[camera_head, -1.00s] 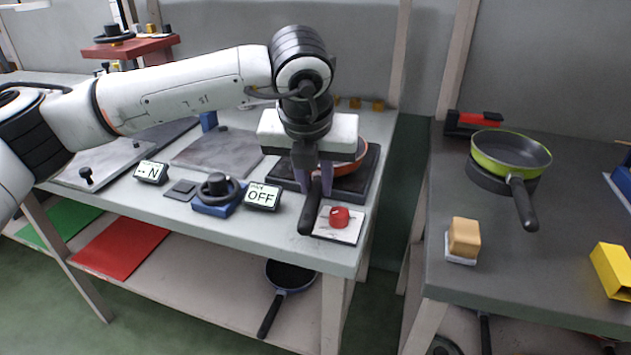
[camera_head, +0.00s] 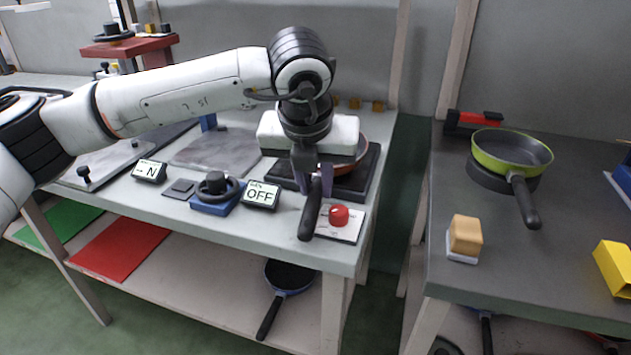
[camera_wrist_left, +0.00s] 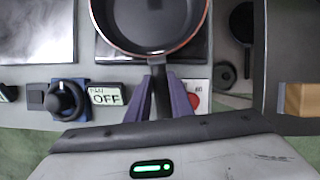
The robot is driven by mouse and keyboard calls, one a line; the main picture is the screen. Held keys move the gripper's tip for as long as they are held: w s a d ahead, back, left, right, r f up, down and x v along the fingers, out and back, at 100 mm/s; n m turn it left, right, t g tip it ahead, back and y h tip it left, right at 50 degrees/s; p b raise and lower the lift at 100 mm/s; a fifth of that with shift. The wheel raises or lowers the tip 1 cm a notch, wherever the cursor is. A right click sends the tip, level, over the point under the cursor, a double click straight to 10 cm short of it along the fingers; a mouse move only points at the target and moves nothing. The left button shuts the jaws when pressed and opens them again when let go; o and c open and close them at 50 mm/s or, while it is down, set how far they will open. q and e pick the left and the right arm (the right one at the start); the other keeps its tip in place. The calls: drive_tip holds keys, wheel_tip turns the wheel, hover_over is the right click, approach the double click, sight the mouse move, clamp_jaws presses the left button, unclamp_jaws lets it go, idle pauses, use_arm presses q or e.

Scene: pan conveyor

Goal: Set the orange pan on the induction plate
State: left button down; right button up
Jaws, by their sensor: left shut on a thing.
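The orange pan (camera_wrist_left: 150,25) has a dark inside and an orange rim. In the head view my left gripper and wrist mostly hide it, and a bit of its orange side (camera_head: 362,152) shows. My left gripper (camera_wrist_left: 158,98) is shut on the pan's black handle, which points toward the front of the table. The pan is over the black induction plate (camera_head: 371,180); I cannot tell whether it touches the plate. The plate also shows beside the pan in the left wrist view (camera_wrist_left: 198,45). My right gripper is in neither view.
A red knob (camera_head: 338,215) sits just right of the handle. An OFF display (camera_head: 262,195) and a blue-based dial (camera_head: 215,192) stand to the left. A green pan (camera_head: 510,150) is on the right table, and a blue pan (camera_head: 290,276) on the lower shelf.

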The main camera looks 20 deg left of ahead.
use_arm(q)
drive_tip(key=shift+s+f, duration=0.15)
drive_tip(key=shift+f, duration=0.2)
drive_tip(key=c, duration=1.5)
unclamp_jaws()
drive_tip(key=shift+r, duration=0.1)
